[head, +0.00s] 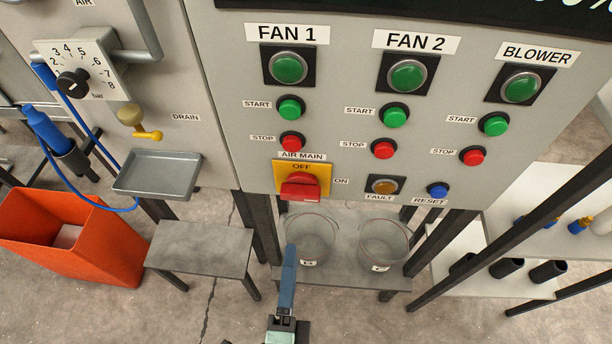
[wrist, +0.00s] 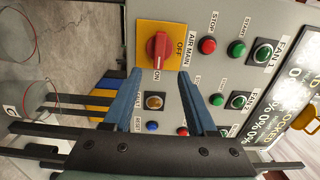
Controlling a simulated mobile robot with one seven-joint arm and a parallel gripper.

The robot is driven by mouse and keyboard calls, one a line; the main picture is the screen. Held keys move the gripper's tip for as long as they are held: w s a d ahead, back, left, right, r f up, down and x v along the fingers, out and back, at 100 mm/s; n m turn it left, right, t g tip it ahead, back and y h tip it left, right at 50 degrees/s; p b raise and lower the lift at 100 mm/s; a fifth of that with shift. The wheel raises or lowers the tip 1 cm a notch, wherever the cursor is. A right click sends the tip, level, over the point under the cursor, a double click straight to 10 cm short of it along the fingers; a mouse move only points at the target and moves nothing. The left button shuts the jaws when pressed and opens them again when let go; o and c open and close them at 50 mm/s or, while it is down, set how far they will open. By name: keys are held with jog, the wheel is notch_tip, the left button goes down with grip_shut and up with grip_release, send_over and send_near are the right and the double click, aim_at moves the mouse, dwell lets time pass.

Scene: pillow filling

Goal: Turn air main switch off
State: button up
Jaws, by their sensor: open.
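The air main switch is a red rotary handle (head: 300,188) on a yellow plate at the lower left of the grey panel. OFF is marked above it and ON to its right. The handle lies level, in line with the ON mark. In the wrist view the panel appears turned, and the red handle (wrist: 158,52) stands upright at top centre, above ON. My gripper (head: 290,248) is below the switch in the head view, apart from it. In the wrist view my gripper (wrist: 161,78) has its two blue fingers spread, with nothing between them and the handle beyond their tips.
Close above the switch is the red FAN 1 stop button (head: 292,141). The amber fault lamp (head: 384,186) and blue reset button (head: 437,190) sit to its right. Two clear containers (head: 309,240) stand on a shelf below. An orange bin (head: 75,235) is at the left.

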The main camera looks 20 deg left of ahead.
aim_at(300, 200)
jog(key=p+x, duration=0.2)
jog(key=x, duration=1)
jog(key=shift+w, duration=0.35)
grip_shut()
